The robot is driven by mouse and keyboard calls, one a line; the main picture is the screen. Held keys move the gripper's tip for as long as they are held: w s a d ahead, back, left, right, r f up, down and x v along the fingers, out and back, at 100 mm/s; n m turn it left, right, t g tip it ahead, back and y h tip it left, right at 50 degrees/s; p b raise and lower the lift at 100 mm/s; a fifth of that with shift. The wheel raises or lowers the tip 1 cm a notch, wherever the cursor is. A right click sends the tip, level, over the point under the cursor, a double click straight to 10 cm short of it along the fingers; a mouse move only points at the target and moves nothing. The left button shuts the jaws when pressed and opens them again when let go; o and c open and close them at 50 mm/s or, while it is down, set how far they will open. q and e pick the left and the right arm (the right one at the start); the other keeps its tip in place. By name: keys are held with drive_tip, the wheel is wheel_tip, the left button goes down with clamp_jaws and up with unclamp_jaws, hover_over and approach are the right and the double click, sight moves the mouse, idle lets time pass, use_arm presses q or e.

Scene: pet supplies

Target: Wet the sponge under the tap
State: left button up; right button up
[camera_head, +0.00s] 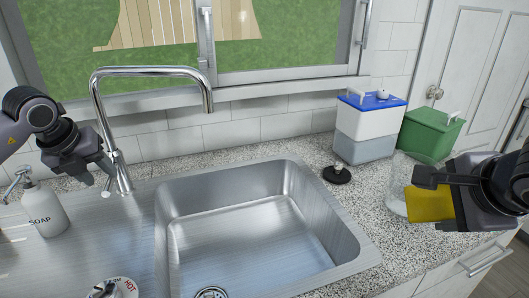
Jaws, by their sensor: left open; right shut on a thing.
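The tap (151,73) is a tall chrome spout that arches over the left part of the steel sink (240,234). No water shows at its mouth. My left gripper (98,176) is open beside the base of the tap, close to its lever (108,182); I cannot tell whether it touches the lever. My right gripper (440,196) is shut on the yellow sponge (430,205), above the counter to the right of the sink, partly covering it.
A soap bottle (44,210) stands left of the tap. A clear glass container (396,188) is just behind the sponge. A blue-lidded white box (368,124), a green box (429,132) and a black stopper (337,174) stand on the counter. The basin is clear.

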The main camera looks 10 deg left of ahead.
sight(107, 180)
use_arm(q)
drive_tip(key=shift+x, duration=1.55)
use_arm(e)
drive_tip(key=shift+r, duration=0.1)
use_arm(q)
drive_tip(key=shift+c, duration=0.2)
clamp_jaws()
drive_tip(key=shift+w+r+g+p, duration=0.1)
drive_tip(key=shift+r+g+p, duration=0.2)
drive_tip(key=shift+r+p, duration=0.5)
use_arm(e)
drive_tip(key=shift+w+r, duration=0.1)
drive_tip(key=shift+r, duration=0.85)
use_arm(q)
drive_tip(key=shift+w+a+f+g+h+p, duration=0.15)
drive_tip(key=shift+g+h+p, duration=0.25)
drive_tip(key=shift+p, duration=0.3)
use_arm(e)
drive_tip(key=shift+w+a+r, duration=0.1)
drive_tip(key=shift+a+r, duration=0.05)
drive_tip(key=shift+r, duration=0.35)
use_arm(q)
drive_tip(key=shift+o, duration=0.2)
unclamp_jaws()
use_arm(e)
drive_tip(key=shift+f, duration=0.1)
